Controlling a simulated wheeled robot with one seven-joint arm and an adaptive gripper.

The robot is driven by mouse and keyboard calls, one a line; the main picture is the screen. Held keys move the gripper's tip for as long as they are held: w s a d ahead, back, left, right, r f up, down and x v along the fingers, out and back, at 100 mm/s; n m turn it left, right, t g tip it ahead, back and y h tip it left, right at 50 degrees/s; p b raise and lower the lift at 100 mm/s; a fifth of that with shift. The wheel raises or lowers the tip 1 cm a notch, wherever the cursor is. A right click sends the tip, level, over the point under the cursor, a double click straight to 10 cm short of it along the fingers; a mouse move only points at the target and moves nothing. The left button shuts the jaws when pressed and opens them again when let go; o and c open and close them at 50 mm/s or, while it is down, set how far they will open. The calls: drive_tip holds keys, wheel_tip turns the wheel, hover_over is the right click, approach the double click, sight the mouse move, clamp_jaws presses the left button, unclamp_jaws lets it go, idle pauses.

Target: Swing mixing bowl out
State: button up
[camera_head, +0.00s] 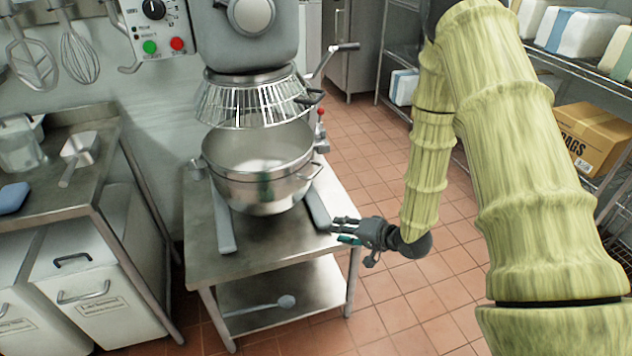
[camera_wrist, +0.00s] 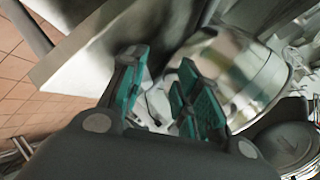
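The steel mixing bowl (camera_head: 258,175) sits under the mixer head (camera_head: 248,30) and the wire guard (camera_head: 252,98), between two grey arms that reach forward over the steel table. A small handle (camera_head: 312,172) sticks out from the bowl's right side. My gripper (camera_head: 345,230) is at the table's right edge, to the right of and lower than the bowl, apart from it in the head view. In the wrist view, my gripper's teal fingers (camera_wrist: 162,98) are spread with a gap between them and nothing held. The bowl's shiny side (camera_wrist: 250,75) shows just beyond the fingers.
The steel table (camera_head: 255,262) carries the mixer and has a lower shelf with a ladle (camera_head: 284,302). A side counter (camera_head: 75,200) with a scoop stands left. A wire rack with a cardboard box (camera_head: 590,135) stands right. The tiled floor between is clear.

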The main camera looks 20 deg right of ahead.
sight(315, 172)
drive_tip(key=w+d+r+m+t+y+b, duration=0.1)
drive_tip(key=w+d+r+y, duration=0.15)
drive_tip(key=r, duration=0.45)
drive_tip(key=w+d+r+y+b, duration=0.1)
drive_tip(key=w+r+y+b, duration=0.15)
drive_tip(key=r, duration=0.35)
drive_tip(key=shift+y, duration=0.3)
drive_tip(key=p+x, duration=0.1)
drive_tip(key=x, duration=0.9)
drive_tip(key=shift+w+a+r, duration=0.1)
drive_tip(key=shift+w+a, duration=0.15)
drive_tip(key=shift+a, duration=0.1)
clamp_jaws()
